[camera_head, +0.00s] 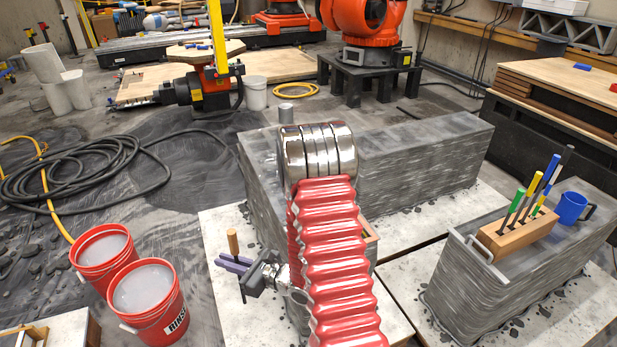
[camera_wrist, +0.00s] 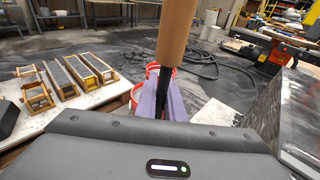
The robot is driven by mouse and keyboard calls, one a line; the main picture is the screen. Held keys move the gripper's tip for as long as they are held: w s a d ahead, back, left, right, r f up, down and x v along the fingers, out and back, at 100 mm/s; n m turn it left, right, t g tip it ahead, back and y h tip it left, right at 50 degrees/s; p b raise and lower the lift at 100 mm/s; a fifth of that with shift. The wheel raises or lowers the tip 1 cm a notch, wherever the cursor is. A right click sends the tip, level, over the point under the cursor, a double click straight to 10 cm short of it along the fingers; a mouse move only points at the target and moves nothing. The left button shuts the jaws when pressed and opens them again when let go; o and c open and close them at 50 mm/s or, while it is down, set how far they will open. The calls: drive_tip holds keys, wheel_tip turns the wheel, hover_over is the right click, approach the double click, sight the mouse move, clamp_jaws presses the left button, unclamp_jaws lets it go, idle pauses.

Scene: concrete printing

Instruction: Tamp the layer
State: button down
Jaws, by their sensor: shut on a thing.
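My gripper (camera_head: 234,264) has purple fingers and is shut on a tool with a wooden handle (camera_head: 233,241) and a thin dark shaft. The tool is held about upright, left of the printed concrete wall (camera_head: 420,150). In the wrist view the purple fingers (camera_wrist: 160,103) close around the dark shaft, below the wooden handle (camera_wrist: 176,35). The tool's lower end is small in the head view and hidden in the wrist view. The wall has a grey layered face and a flat top. My red arm hides part of it. The wall's side (camera_wrist: 270,108) shows at the right of the wrist view.
Two red buckets (camera_head: 148,297) of grey liquid stand at the left, near a black hose (camera_head: 85,165). A second concrete block (camera_head: 470,285) at the right bears a wooden tool holder (camera_head: 518,235) and a blue mug (camera_head: 571,208). Several moulds (camera_wrist: 70,82) lie on a pale slab.

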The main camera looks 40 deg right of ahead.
drive_tip(key=d+r+m+h, duration=0.1)
drive_tip(key=d+r, duration=0.3)
drive_tip(key=d, duration=0.6)
drive_tip(key=w+d+r+m+t+h, duration=0.1)
drive_tip(key=d+r, duration=0.4)
drive_tip(key=d, duration=0.5)
drive_tip(key=d+r+m+h, duration=0.1)
drive_tip(key=d+r+h, duration=0.2)
drive_tip(key=d, duration=0.8)
wheel_tip(320, 180, up, 2)
drive_tip(key=shift+w+r+m, duration=0.25)
drive_tip(key=shift+m, duration=0.05)
wheel_tip(320, 180, down, 6)
drive_tip(key=shift+s, duration=0.1)
drive_tip(key=shift+s+d, duration=0.1)
drive_tip(key=shift+d, duration=0.2)
